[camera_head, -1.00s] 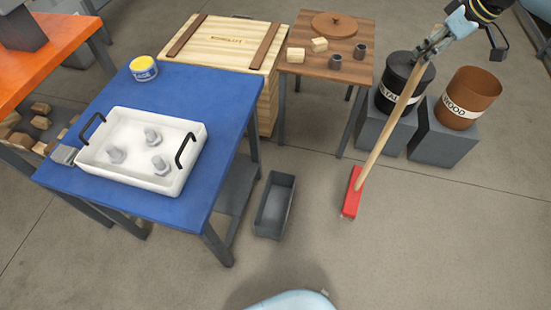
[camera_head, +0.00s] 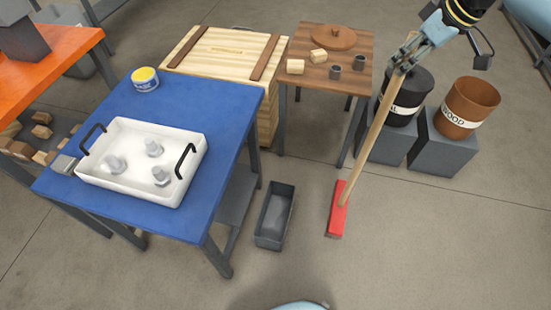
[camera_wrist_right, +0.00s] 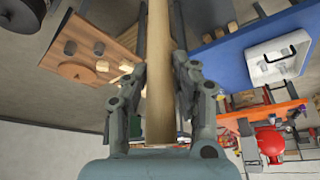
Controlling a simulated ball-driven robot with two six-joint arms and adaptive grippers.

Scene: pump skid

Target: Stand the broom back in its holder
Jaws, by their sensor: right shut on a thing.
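The broom has a pale wooden handle (camera_head: 371,135) and a red head (camera_head: 337,209). It leans, with its head at the lower left and its handle rising to the upper right. My right gripper (camera_head: 403,60) is shut on the handle near its top. In the right wrist view the handle (camera_wrist_right: 159,50) runs between the two fingers (camera_wrist_right: 159,85). An open dark grey box (camera_head: 275,217), seemingly the holder, stands on the floor left of the broom head and apart from it. I cannot tell whether the head touches the floor. My left gripper is out of view.
A blue table (camera_head: 190,90) with a white tray (camera_head: 128,185) stands left of the box. A wooden crate (camera_head: 225,52) and a brown table (camera_head: 325,75) are behind. Black (camera_head: 410,90) and brown (camera_head: 470,100) bins stand on grey blocks at right. The front floor is clear.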

